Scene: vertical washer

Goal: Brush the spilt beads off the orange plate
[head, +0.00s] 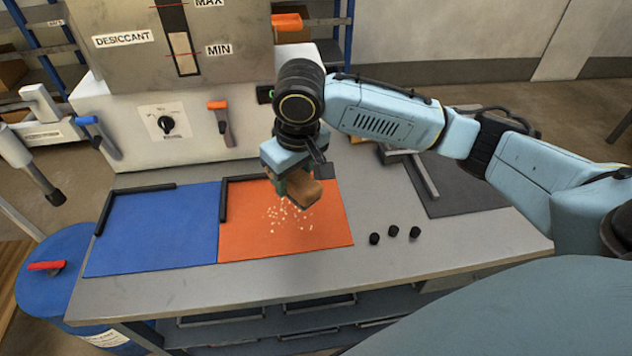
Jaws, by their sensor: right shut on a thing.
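The orange plate (245,239) lies flat on the grey workbench, right of a blue plate (155,235). Spilt pale beads (283,214) are scattered over its upper middle. My right gripper (298,178) is above the far part of the plate, pointing down, shut on a brush (303,194) with a brown-orange lower part. The brush is just beyond the beads and hides a bit of the plate; I cannot tell whether it touches the plate. My left gripper is not in view.
Black corner rails (223,203) edge the plates' far left sides. Several small black caps (393,231) stand to the right on the bench. A dark mat (455,190) with a grey tool lies further right. The desiccant machine (170,125) stands behind. A blue drum (55,300) stands at left.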

